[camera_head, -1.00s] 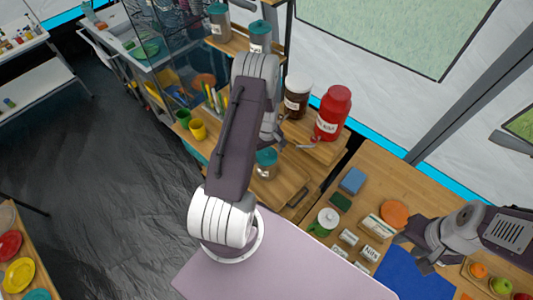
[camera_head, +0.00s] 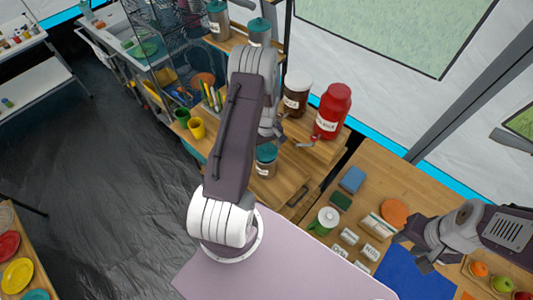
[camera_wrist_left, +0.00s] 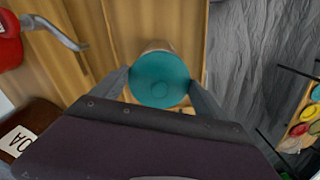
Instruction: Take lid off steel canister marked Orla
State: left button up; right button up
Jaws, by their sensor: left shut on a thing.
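A steel canister (camera_head: 265,170) with a teal lid (camera_head: 266,153) stands on the wooden counter in the head view. Its label is too small to read. In the left wrist view the teal lid (camera_wrist_left: 160,79) sits between the two fingers of my left gripper (camera_wrist_left: 160,88), which is shut on it. The canister body is mostly hidden under the lid there; I cannot tell whether lid and canister still touch. In the head view my left arm hides most of that gripper. My right gripper (camera_head: 411,252) is open and empty over the right table.
Two more teal-lidded canisters (camera_head: 218,20) (camera_head: 259,32) stand on the upper shelf. A red jar (camera_head: 331,112) and a brown jar (camera_head: 297,95) stand to the right of my left arm. Yellow and green cups (camera_head: 197,129) are to its left.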

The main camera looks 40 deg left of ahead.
pick_arm(q)
jog(key=shift+r+b, duration=0.35)
jog(key=shift+r, duration=0.4)
jog(key=s+d+r+b, duration=0.3)
jog(key=d+r, duration=0.4)
jog(key=d, duration=0.4)
jog(key=shift+s+d, duration=0.15)
jog(key=shift+s, duration=0.05)
